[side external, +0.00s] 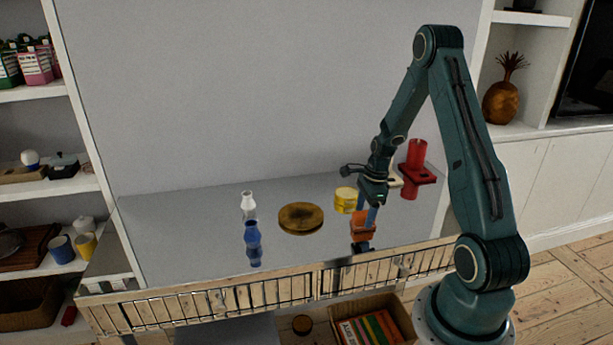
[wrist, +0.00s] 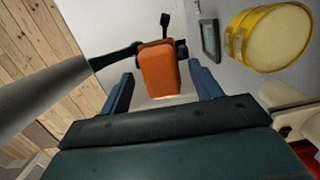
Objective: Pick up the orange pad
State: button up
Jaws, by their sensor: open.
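The orange pad (side external: 362,226) stands near the front edge of the grey surface, at the right. In the wrist view the orange pad (wrist: 158,72) shows as a rounded block, between the two blue fingers in the picture. My gripper (side external: 367,211) is open and points down just above or around the pad. I cannot tell how deep the fingers reach. In the wrist view there is a gap on both sides of the pad, and no finger visibly touches it. A dark piece (wrist: 165,20) shows behind the pad.
A yellow tin (side external: 346,200) and a red object (side external: 415,170) stand close to my gripper. A brown round disc (side external: 300,218), a blue bottle-like object (side external: 253,242) and a white one (side external: 248,205) are farther left. A wooden railing (side external: 270,292) runs along the front.

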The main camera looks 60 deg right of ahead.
aim_at(364, 213)
jog(key=shift+w+f, duration=0.1)
jog(key=shift+f, duration=0.55)
jog(key=c, duration=1.1)
jog(key=shift+r, duration=0.15)
notch_tip(364, 213, up, 20)
dwell(0.5)
